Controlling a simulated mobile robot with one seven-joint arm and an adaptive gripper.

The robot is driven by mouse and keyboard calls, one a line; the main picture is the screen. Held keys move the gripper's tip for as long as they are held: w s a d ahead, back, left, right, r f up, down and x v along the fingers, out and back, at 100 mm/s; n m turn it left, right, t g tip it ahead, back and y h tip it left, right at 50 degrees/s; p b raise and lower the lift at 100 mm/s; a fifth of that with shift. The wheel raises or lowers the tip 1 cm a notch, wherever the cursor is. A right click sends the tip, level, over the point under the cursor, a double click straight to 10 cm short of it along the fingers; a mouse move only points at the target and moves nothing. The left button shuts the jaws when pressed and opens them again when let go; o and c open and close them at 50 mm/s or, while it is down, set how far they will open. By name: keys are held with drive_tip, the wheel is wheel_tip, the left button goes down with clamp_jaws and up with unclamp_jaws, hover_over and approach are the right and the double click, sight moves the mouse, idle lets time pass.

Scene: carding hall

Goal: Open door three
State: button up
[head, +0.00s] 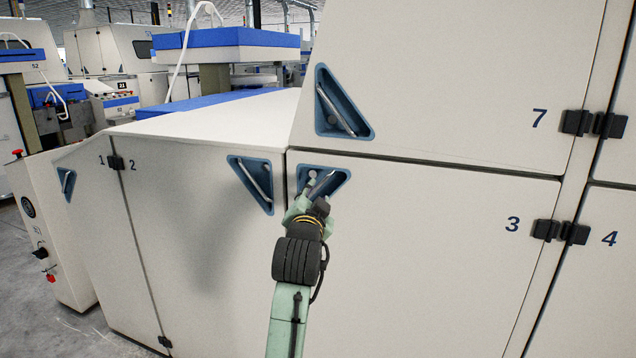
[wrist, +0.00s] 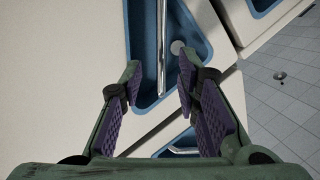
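Door three (head: 430,260) is the cream panel marked 3 and looks shut, flush with its neighbours. Its handle, a slanted metal bar (head: 322,185), sits in a blue triangular recess (head: 338,178) at the door's upper left corner. My gripper (head: 311,192) is at this recess and hides part of the bar and recess. In the wrist view my gripper (wrist: 158,82) is open, its two fingers apart. A metal bar (wrist: 162,45) in a blue recess (wrist: 185,62) shows between and beyond the fingertips. No grip on the bar is visible.
Door two (head: 190,240), with its own recessed handle (head: 256,180), adjoins on the left. Door seven (head: 450,80) is above, with handle (head: 338,108). Hinges (head: 560,231) stand between doors three and four. Grey floor (head: 40,320) shows at lower left.

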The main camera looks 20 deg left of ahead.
sight(318, 188)
drive_tip(key=p+x, duration=0.1)
drive_tip(key=x, duration=0.5)
drive_tip(key=shift+c, duration=0.2)
drive_tip(key=shift+s, duration=0.1)
clamp_jaws()
idle(0.5)
